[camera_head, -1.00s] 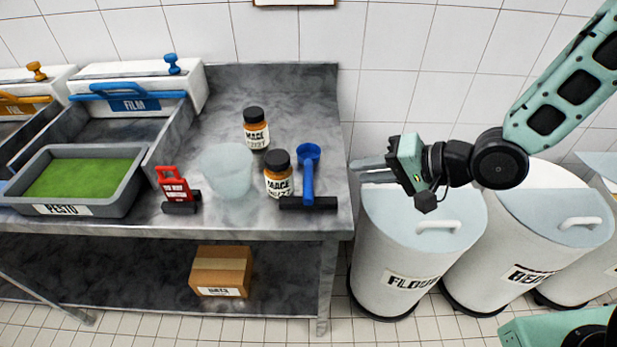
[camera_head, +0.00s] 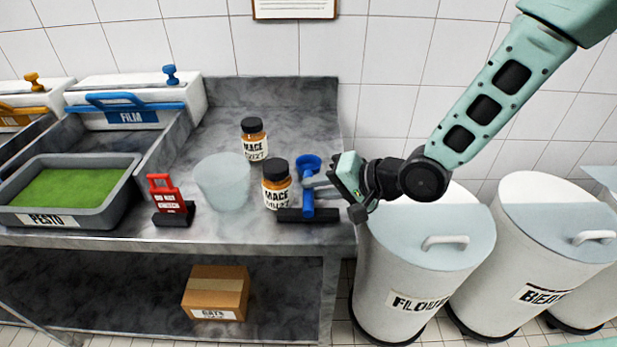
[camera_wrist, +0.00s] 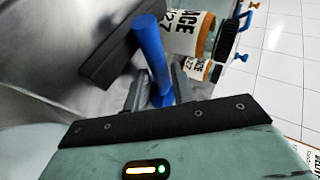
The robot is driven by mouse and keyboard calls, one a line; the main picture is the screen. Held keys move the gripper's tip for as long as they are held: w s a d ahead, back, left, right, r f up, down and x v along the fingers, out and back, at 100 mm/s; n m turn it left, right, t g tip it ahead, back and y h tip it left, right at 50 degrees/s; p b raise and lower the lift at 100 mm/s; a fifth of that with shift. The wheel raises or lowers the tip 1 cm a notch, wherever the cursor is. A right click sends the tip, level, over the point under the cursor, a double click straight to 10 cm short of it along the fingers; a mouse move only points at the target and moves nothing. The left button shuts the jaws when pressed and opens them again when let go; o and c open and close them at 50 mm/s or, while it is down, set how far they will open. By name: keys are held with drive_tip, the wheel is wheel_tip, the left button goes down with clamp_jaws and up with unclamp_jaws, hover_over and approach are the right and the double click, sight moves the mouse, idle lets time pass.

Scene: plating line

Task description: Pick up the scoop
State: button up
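The blue scoop (camera_head: 308,192) is near the right end of the steel table, its round bowl at the back and its handle reaching forward to a black bar-shaped rest (camera_head: 297,214). My gripper (camera_head: 312,183) is at the scoop's handle, coming from the right. In the wrist view the blue handle (camera_wrist: 151,52) stands between my two fingers (camera_wrist: 158,90). The fingers are apart, with a small gap showing on the left of the handle; the right finger is very near it or touching. The scoop's bowl is mostly hidden in the wrist view.
A mace jar (camera_head: 276,186) stands close left of the scoop, and another mace jar (camera_head: 254,140) behind it. A translucent tub (camera_head: 222,185), a red sign (camera_head: 168,195) and a pesto tray (camera_head: 125,190) lie farther left. The flour bin (camera_head: 415,275) stands right of the table (camera_head: 325,235).

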drive_tip(key=shift+w+a+f, duration=0.25)
drive_tip(key=shift+a+f, duration=0.05)
drive_tip(key=shift+a, duration=0.15)
clamp_jaws()
